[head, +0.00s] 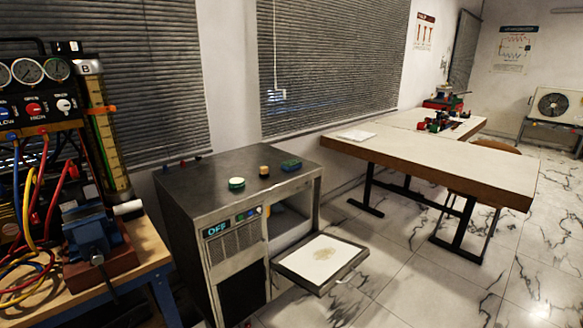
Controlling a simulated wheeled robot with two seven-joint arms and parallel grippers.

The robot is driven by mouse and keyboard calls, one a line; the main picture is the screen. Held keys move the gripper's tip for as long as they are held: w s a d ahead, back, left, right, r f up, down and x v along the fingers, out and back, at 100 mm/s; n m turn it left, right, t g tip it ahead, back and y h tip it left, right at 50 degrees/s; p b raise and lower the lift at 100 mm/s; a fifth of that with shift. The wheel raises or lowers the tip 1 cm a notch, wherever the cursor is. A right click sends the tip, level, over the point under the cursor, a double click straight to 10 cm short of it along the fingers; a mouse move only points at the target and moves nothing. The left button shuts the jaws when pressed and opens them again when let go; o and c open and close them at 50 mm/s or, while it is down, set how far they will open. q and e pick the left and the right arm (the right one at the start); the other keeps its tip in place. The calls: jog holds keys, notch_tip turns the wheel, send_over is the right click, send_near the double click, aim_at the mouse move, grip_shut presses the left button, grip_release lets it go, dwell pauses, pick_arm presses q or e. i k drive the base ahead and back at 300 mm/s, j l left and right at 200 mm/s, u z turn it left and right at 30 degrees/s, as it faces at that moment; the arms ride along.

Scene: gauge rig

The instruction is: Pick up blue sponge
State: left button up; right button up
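A small blue block with a greenish top, which looks like the blue sponge (291,165), lies on the dark top of a metal cabinet (215,172), near its back right edge. It lies flat, apart from the other items there. Neither of my grippers is in the head view, and nothing is touching the sponge.
A green-and-white round item (236,184) and a small tan cylinder (264,171) stand left of the sponge. An open drawer (318,260) juts from the cabinet's front. A gauge bench with hoses and a blue vise (92,236) is at left; a long table (440,160) is at right.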

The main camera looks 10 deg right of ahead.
aim_at(290, 165)
jog(key=i+l+u, duration=0.45)
jog(key=l, duration=0.25)
jog(key=i+l+u, duration=0.2)
jog(key=l, duration=0.25)
jog(key=i+l+u, duration=0.25)
jog(key=l, duration=0.2)
jog(key=i+l+u, duration=0.2)
jog(key=l, duration=0.25)
jog(key=l+u, duration=0.2)
jog(key=l, duration=0.25)
jog(key=l+u, duration=0.25)
jog(key=l, duration=0.3)
